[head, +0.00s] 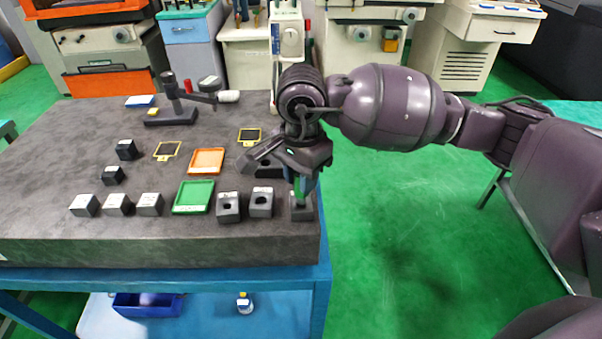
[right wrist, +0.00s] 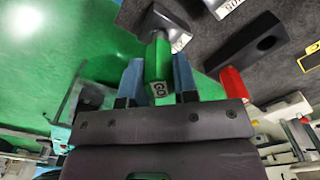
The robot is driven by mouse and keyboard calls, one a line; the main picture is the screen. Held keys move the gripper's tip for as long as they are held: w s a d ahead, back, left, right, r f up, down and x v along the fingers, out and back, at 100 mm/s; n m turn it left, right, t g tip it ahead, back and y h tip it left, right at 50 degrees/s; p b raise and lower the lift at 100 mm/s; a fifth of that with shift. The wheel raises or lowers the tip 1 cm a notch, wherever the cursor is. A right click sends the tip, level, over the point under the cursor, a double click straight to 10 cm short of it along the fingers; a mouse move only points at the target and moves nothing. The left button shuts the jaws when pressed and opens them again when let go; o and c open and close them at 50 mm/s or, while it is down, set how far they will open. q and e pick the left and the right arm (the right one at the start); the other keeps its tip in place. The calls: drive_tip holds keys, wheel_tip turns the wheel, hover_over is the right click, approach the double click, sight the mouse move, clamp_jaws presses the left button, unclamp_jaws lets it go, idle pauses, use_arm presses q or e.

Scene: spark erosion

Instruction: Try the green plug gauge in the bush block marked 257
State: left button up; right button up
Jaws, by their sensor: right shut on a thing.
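The green plug gauge (head: 300,188) is upright in my right gripper (head: 301,178), over the rightmost bush block (head: 303,211) at the table's right end. In the right wrist view, its green handle (right wrist: 158,58) reads "GO" and sits between two blue fingertips (right wrist: 157,78). The gauge's lower end meets the dark block (right wrist: 158,19) in the picture; I cannot tell how deep it is in the bore. The number on this block's white label is not readable. Two more bored blocks, a near one (head: 261,204) and a farther one (head: 229,207), stand to its left. My left gripper is out of view.
A dark holder with a hole (right wrist: 245,44) and a red handle (right wrist: 233,83) are close beside my right gripper. A green tray (head: 194,197), an orange tray (head: 207,160) and several small dark blocks lie left. A dark stand (head: 171,109) is at the back.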

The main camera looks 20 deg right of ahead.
use_arm(q)
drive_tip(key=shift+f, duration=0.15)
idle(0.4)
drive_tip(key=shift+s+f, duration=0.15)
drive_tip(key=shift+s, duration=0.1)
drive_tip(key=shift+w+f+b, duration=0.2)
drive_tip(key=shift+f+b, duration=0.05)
drive_tip(key=shift+b, duration=0.15)
use_arm(e)
drive_tip(key=shift+f, duration=0.4)
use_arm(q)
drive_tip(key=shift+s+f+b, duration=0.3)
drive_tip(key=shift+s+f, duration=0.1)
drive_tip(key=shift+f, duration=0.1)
use_arm(e)
drive_tip(key=shift+f, duration=0.45)
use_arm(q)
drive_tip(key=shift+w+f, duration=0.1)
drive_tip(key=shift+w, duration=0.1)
use_arm(e)
drive_tip(key=shift+f, duration=0.25)
idle(0.4)
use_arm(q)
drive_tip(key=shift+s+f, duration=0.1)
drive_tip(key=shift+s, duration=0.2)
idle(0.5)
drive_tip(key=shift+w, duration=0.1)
use_arm(e)
drive_tip(key=shift+r, duration=0.2)
